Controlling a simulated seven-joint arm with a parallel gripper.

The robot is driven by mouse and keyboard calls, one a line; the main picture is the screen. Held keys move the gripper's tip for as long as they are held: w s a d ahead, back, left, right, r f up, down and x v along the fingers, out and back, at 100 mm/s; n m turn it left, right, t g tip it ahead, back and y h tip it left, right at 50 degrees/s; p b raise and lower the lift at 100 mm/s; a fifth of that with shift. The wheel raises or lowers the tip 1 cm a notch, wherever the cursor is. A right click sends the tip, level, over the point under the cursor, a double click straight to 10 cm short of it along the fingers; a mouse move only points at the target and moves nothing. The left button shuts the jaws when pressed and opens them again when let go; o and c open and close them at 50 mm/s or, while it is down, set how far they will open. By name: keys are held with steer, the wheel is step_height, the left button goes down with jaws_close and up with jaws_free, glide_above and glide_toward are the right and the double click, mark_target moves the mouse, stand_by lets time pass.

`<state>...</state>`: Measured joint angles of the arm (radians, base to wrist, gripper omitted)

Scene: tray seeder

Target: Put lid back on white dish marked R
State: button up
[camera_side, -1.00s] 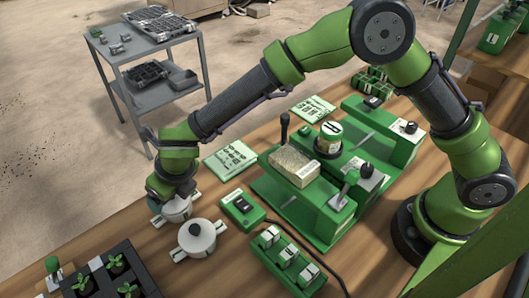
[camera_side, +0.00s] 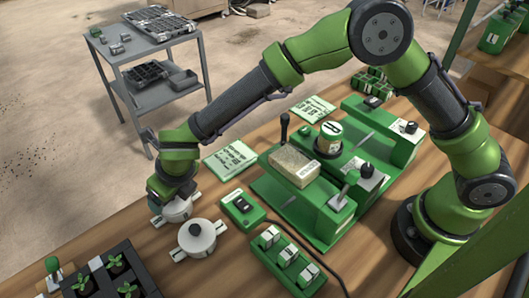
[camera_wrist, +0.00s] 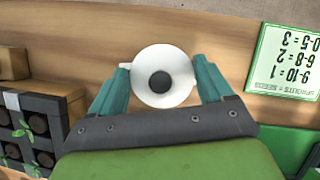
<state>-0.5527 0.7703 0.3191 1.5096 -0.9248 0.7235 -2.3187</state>
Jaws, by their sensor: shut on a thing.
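My gripper (camera_side: 172,192) points down over a white dish (camera_side: 180,214) near the table's far left edge and hides much of its top. In the wrist view, the two teal fingers of my gripper (camera_wrist: 162,75) are shut on opposite sides of a round white lid (camera_wrist: 160,97) with a dark knob. I cannot tell whether this lid rests fully on the dish. A second white dish with a lid (camera_side: 197,237) and dark knob stands just in front, to the right. I cannot read an R mark on either dish.
A dark tray of seedlings (camera_side: 137,268) stands at the lower left. A green switch box (camera_side: 240,208) and a green printed card (camera_side: 231,160) lie to the right of my gripper. The large green seeder (camera_side: 325,225) stands farther right. A grey cart (camera_side: 160,65) is beyond the table.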

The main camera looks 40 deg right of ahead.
steer(key=o, duration=1)
steer(key=shift+r, duration=3.5)
steer(key=shift+c, duration=0.5)
jaws_close()
steer(key=shift+f, duration=0.4)
